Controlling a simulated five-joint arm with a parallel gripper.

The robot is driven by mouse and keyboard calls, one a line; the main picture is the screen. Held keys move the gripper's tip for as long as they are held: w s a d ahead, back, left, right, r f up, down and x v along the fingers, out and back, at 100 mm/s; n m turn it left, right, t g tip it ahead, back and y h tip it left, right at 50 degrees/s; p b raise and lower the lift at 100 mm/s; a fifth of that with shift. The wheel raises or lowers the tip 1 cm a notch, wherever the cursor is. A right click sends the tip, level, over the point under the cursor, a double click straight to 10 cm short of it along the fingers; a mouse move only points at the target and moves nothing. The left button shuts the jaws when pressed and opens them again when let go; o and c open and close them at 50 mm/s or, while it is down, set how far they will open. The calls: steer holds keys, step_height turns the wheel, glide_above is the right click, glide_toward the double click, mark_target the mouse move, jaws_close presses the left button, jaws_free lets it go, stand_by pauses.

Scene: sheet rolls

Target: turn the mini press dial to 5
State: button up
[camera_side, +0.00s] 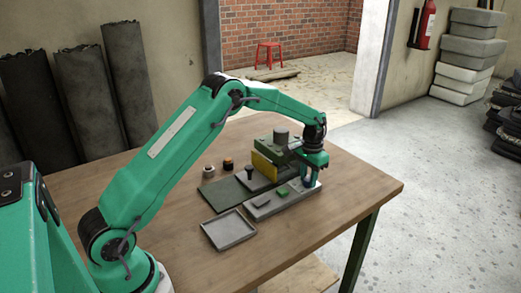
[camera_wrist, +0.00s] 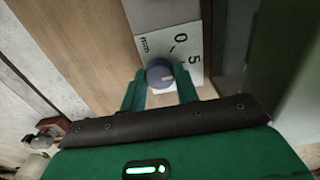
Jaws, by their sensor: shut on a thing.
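The dial (camera_wrist: 159,73) is a round blue-grey knob on a white scale plate (camera_wrist: 182,43) in the wrist view. The plate carries "0", "5" and "mm". A small pale mark shows on the knob's lower right; its exact reading is hard to tell. My gripper (camera_wrist: 161,80) has one green finger on each side of the knob and is shut on it. In the side view, my gripper (camera_side: 309,180) points down at the right end of the mini press (camera_side: 265,163), a green and yellow machine with a grey cylinder on top. The dial is hard to make out there.
A shallow grey tray (camera_side: 228,230) lies in front of a dark green mat (camera_side: 222,193). A flat grey base (camera_side: 268,206) with a small green block is beside the press. Two small jars (camera_side: 209,171) stand behind. The table's right and front are clear.

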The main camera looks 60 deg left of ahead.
mark_target(308, 179)
steer(key=shift+r, duration=0.1)
steer(key=o, duration=1)
steer(key=shift+c, duration=0.2)
steer(key=shift+r, duration=3.9)
